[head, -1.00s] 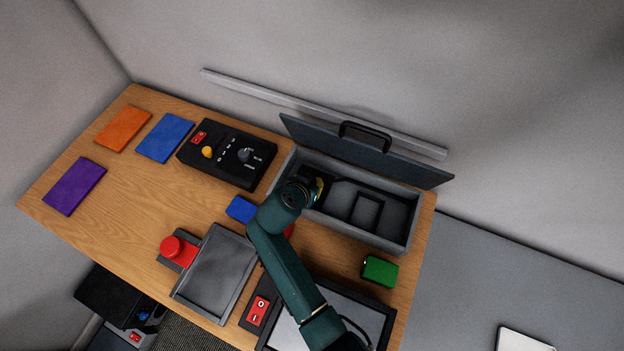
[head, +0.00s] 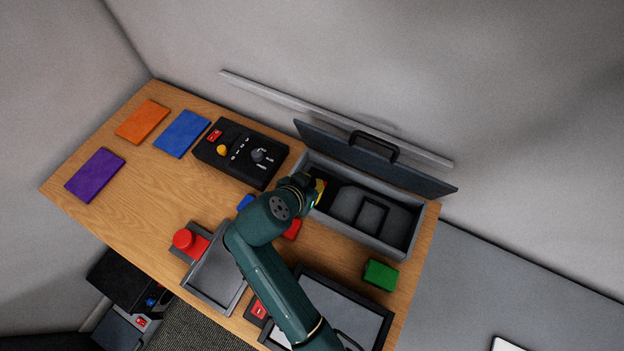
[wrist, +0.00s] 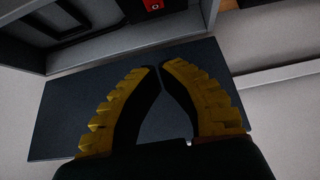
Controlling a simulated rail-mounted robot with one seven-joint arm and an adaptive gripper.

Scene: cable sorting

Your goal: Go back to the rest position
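My arm reaches over the table from the lower right in the head view. My gripper (head: 319,192) is partly hidden behind my wrist, near the left end of the open grey case (head: 410,238). In the wrist view, my gripper (wrist: 160,66) shows two yellow ridged fingers with dark inner pads. Their tips nearly meet, with nothing seen between them. The case's dark raised lid (wrist: 75,115) lies behind the fingers in that view.
Around my arm are a black control box (head: 240,152), a blue block (head: 246,202), a red block (head: 292,230), a green block (head: 381,274), a grey tray (head: 215,275) and a red button (head: 183,239). Orange, blue and purple mats lie left. The table's left-middle is clear.

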